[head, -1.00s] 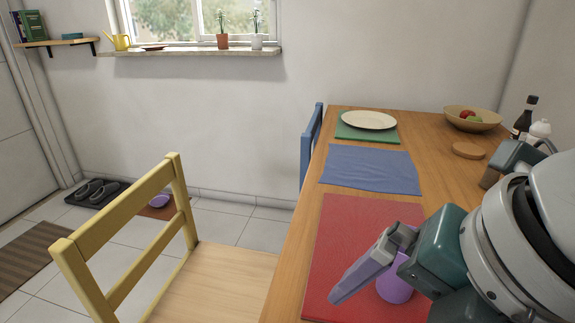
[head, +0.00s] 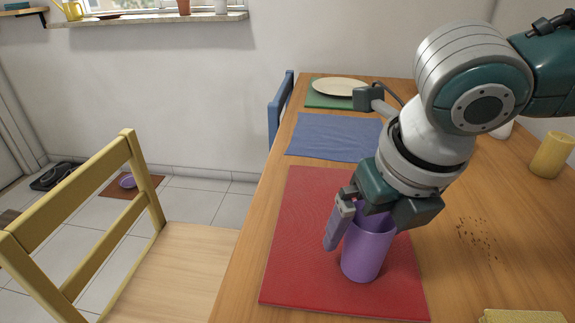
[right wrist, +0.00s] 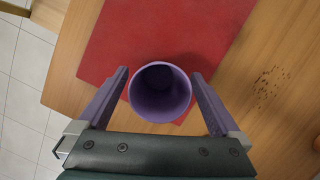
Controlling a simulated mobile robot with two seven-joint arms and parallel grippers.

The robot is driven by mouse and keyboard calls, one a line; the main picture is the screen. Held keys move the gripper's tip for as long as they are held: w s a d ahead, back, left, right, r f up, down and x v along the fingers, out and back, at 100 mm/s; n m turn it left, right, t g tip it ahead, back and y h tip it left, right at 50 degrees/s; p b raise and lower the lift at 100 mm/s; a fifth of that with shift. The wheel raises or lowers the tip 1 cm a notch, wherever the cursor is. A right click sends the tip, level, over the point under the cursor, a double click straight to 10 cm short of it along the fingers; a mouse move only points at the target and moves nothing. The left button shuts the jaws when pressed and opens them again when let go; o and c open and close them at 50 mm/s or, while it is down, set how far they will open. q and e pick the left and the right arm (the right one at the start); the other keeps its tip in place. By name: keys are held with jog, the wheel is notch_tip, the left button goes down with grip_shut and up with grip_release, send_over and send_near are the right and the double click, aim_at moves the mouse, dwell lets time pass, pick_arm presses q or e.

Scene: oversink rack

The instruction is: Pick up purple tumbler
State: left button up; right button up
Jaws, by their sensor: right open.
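The purple tumbler (head: 367,250) stands upright and empty on the red placemat (head: 300,220) on the wooden table. In the right wrist view the tumbler (right wrist: 160,92) shows from above with its mouth open, and it lies between the two purple fingers. My right gripper (head: 350,235) is open around the upper part of the tumbler, one finger on its left side in the head view; the other finger is hidden there. In the right wrist view the right gripper (right wrist: 160,95) shows a gap to the tumbler on each side. My left gripper is not in view.
A blue cloth (head: 335,137) and a plate (head: 340,87) on a green mat lie farther back. Crumbs (head: 480,240) lie right of the red placemat. A yellow cup (head: 552,155) stands at right, a yellow cloth (head: 522,316) at the front. A yellow chair (head: 130,190) stands left.

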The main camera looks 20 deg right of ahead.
jog(key=shift+x, duration=0.85)
jog(key=shift+c, duration=0.4)
jog(key=c, duration=1.2)
